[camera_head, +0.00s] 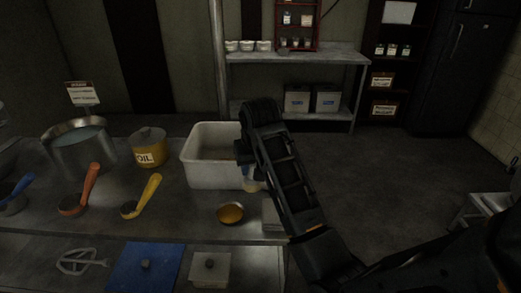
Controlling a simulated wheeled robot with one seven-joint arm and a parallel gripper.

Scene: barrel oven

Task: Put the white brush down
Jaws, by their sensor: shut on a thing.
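My gripper (246,160) hangs at the right end of the metal table, in front of the right side of a white bin (196,173). My arm hides most of it. A small pale thing (250,182), apparently the white brush, shows just under the gripper. The gripper is shut on it. Its lower end is close to the tabletop, but I cannot tell whether it touches. Its full shape is hidden behind my arm.
An amber bowl (230,213) lies close by on the metal table (185,218). Yellow (142,197), orange (80,190) and blue (15,194) ladles lie left. Bare tabletop shows near the front edge.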

